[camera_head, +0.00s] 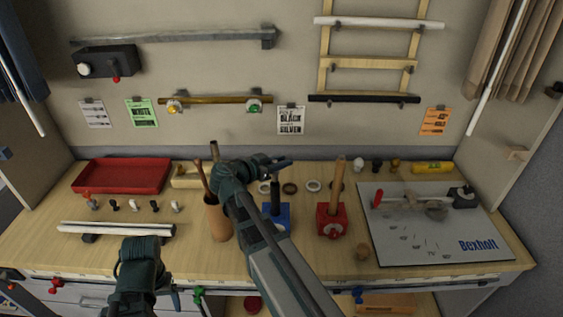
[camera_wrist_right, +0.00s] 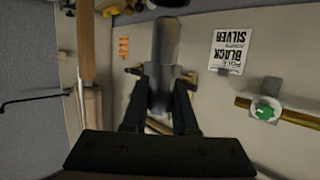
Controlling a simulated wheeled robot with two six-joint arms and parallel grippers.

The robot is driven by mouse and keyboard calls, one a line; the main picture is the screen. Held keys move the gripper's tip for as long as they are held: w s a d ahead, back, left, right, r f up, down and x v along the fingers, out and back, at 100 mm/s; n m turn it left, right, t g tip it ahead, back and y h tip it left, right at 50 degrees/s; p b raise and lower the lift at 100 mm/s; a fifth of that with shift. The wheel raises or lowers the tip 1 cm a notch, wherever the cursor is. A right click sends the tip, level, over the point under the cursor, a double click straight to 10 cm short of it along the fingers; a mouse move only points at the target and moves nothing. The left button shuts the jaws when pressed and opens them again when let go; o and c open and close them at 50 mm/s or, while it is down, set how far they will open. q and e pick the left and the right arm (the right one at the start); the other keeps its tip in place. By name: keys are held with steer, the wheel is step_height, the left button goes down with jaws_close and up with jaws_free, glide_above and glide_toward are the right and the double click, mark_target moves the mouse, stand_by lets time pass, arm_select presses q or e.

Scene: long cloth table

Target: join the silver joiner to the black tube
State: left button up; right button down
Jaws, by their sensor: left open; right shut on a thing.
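A black tube (camera_head: 276,194) stands upright in a blue block (camera_head: 277,216) near the middle of the table. My right gripper (camera_head: 280,162) is above the table, close to the top of that tube in the head view. In the right wrist view, its fingers (camera_wrist_right: 160,103) are shut on a grey, silver-looking cylinder (camera_wrist_right: 167,42), which I take for the silver joiner. The head view does not show the joiner clearly, and I cannot tell whether it touches the tube. My left gripper (camera_head: 163,290) is open and low at the table's front edge.
A red block (camera_head: 331,222) holding a wooden rod stands right of the blue one. A brown holder (camera_head: 217,222) with rods stands left. A red tray (camera_head: 122,176), small joiners, pale tubes (camera_head: 115,228) and a grey board (camera_head: 425,240) occupy the sides. A black-and-silver card (camera_head: 290,121) hangs behind.

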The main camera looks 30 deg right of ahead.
steer(key=shift+f+b, duration=2.35)
steer(key=c, duration=0.6)
jaws_free()
steer(key=p+v, duration=0.4)
steer(key=v, duration=1)
steer(key=shift+s, duration=0.1)
